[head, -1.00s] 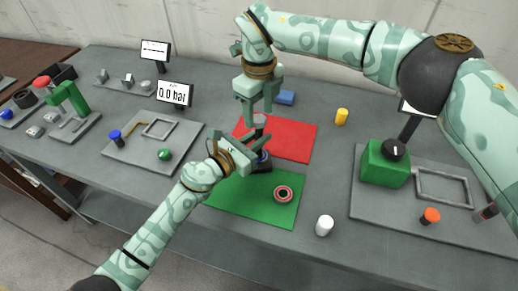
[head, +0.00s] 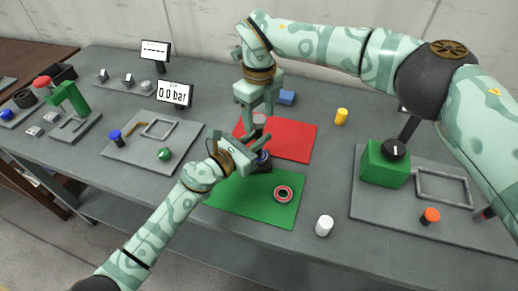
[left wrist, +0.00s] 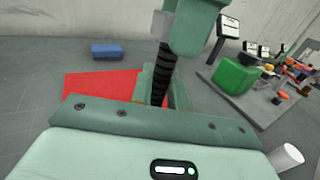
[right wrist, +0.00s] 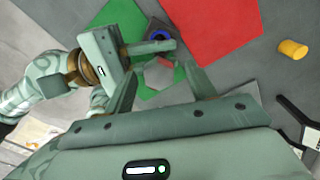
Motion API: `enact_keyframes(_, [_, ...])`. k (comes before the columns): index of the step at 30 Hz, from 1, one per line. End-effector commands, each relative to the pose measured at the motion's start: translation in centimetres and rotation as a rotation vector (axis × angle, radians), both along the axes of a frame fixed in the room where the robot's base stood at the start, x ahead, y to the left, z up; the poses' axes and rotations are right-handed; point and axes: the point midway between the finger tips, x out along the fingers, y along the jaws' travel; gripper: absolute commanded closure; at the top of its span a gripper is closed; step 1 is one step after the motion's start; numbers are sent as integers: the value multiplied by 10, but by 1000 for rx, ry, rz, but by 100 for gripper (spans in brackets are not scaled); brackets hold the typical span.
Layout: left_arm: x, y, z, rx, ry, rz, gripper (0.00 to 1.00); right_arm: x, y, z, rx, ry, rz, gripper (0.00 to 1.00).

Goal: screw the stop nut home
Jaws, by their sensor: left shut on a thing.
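A grey hexagonal piece, apparently the stop nut (right wrist: 158,72), sits at the top of a black threaded spindle (left wrist: 161,76). It also shows in the head view (head: 259,119). The jack's dark base with a blue ring (right wrist: 160,36) stands where the red and green mats meet, partly hidden. My left gripper (head: 264,151) is shut low on the jack, with the spindle rising between its fingers; the exact grip is hidden. My right gripper (right wrist: 160,70) points down from above. Its fingers stand apart on either side of the nut, with gaps visible.
A red-and-black ring (head: 283,194) lies on the green mat (head: 235,200). The red mat (head: 295,140) is clear at right. A white cylinder (head: 324,226), yellow cylinder (head: 341,116) and blue block (head: 286,97) stand nearby. A green box with a knob (head: 384,165) stands at right.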

Motion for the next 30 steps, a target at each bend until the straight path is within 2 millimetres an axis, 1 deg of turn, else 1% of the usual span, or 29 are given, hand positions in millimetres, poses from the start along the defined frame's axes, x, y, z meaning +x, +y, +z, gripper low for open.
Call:
enact_keyframes(8, [0,1,0,1,1,1,100,0,0,0,1,1,1,42])
enact_keyframes(11, [0,1,0,1,1,1,100,0,0,6,1,-1,1,42])
enact_keyframes(14, [0,1,0,1,1,1,100,1,0,20,1,-2,1,42])
enact_keyframes(21, [0,1,0,1,1,2,100,1,0,71,0,-4,0,42])
enact_keyframes(24, [0,1,0,1,1,1,100,0,0,90,0,-3,1,42])
enact_keyframes(27, [0,1,0,1,1,1,100,1,0,105,0,-1,0,42])
enact_keyframes(30, [0,1,0,1,1,2,100,0,0,114,0,0,0,42])
